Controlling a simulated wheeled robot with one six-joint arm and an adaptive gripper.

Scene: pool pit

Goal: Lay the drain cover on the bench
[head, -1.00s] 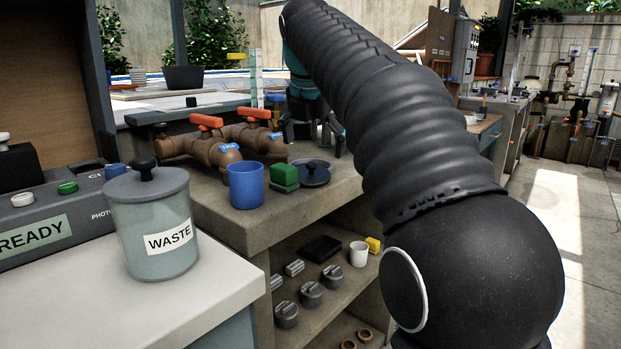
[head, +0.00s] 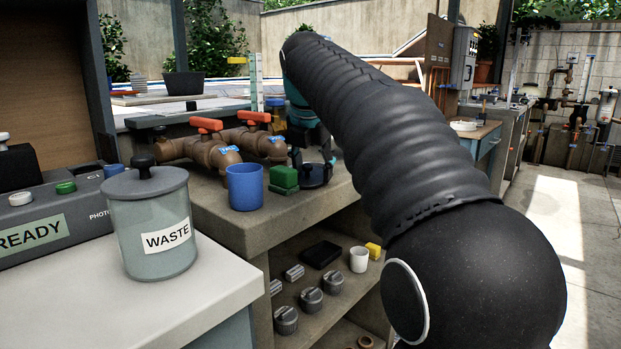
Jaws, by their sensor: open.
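A dark round disc, which looks like the drain cover (head: 316,181), lies on the concrete bench (head: 250,229) beside a green block. My gripper (head: 312,162) is open with its dark fingers down at the disc. Its fingers overlap the disc in the picture, and I cannot tell whether they touch it. The middle of the disc is partly hidden by the fingers.
A blue cup (head: 245,187) and a green block (head: 284,178) stand close left of the disc. Brown pipes with red-handled valves (head: 206,125) are behind. A lidded waste canister (head: 151,222) stands on the white counter. Knobs and a white cup (head: 359,258) sit on the shelf below.

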